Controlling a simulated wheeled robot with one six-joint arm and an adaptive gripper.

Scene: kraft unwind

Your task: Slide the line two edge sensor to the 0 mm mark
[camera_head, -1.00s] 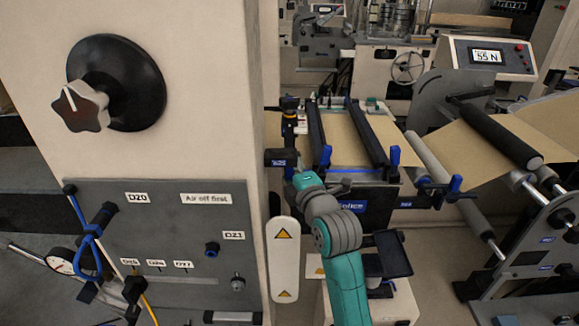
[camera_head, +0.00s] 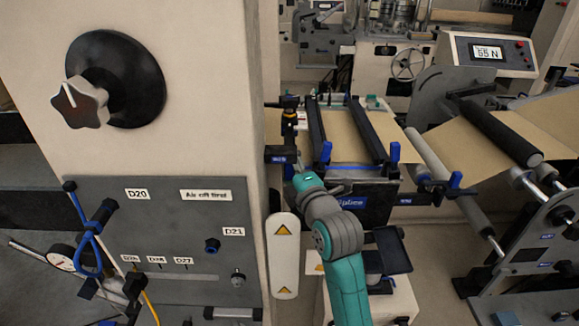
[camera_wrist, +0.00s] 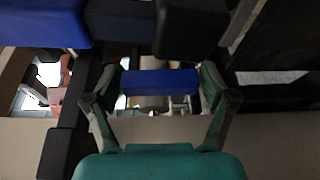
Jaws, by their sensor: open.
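My gripper (camera_wrist: 160,100) is open in the wrist view, its two fingers spread either side of a blue bar-shaped part (camera_wrist: 160,82). I cannot tell whether they touch it. In the head view my teal and grey arm reaches the left side of the web table (camera_head: 355,150); the fingertips are hard to make out there. Beside the arm's end, a dark block with a blue label (camera_head: 281,154) sits by the column edge, below a dark upright fitting (camera_head: 289,120). Which part is the edge sensor is unclear, and no 0 mm mark is legible.
A cream column (camera_head: 200,130) with a black knob (camera_head: 115,82) and grey panel (camera_head: 165,240) stands close left of the arm. Rollers (camera_head: 500,135) and brown web lie right. A display (camera_head: 487,53) stands behind. In the wrist view, dark blocks (camera_wrist: 190,28) hang close above the gripper.

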